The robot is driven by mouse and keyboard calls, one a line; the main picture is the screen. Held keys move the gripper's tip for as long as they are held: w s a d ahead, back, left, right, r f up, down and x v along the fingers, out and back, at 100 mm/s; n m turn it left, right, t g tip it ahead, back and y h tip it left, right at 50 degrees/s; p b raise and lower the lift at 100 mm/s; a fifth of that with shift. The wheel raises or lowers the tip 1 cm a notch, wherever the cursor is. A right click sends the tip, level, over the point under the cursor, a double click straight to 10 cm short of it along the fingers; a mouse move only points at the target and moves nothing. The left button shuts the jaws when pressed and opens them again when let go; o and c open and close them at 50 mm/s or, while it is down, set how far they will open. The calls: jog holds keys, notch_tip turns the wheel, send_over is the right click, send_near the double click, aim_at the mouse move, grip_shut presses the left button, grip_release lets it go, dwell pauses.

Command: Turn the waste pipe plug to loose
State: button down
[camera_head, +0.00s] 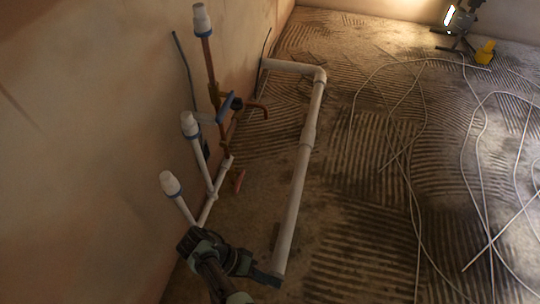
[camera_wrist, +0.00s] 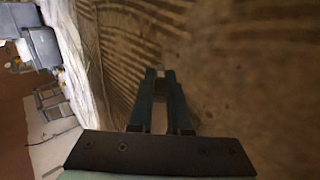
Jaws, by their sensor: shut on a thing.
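The wide white waste pipe (camera_head: 300,175) runs along the floor from an elbow at the back to a near end by my gripper (camera_head: 272,279). My gripper reaches in from the lower left, with its fingertips at that near end. In the wrist view, the two dark fingers (camera_wrist: 160,73) lie close together, with a small pale piece (camera_wrist: 160,70) between their tips. I take it for the waste pipe plug; it is mostly hidden by the fingers, and its turn position cannot be told. In the head view, the plug is hidden behind the gripper.
Three thin upright pipes with white caps (camera_head: 171,183) stand along the left wall, close to my arm. A blue-handled valve (camera_head: 224,107) and copper pipes are behind. Pale cables (camera_head: 408,165) lie over the ridged floor on the right. A lamp (camera_head: 458,20) stands far back.

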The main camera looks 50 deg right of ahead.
jog(key=shift+w+f+g+h+b, duration=0.15)
jog(key=shift+f+g+h+b, duration=0.15)
jog(key=shift+g+b, duration=0.4)
jog(key=shift+r+g+b, duration=0.1)
jog(key=shift+g+b, duration=0.6)
jog(key=shift+b, duration=0.55)
jog(key=shift+a+h, duration=0.1)
jog(key=shift+h, duration=0.2)
jog(key=c, duration=0.9)
grip_release()
jog(key=shift+o, duration=0.2)
jog(key=shift+r, duration=0.1)
notch_tip(320, 180, up, 10)
jog(key=p, duration=0.9)
jog(key=shift+p, duration=0.3)
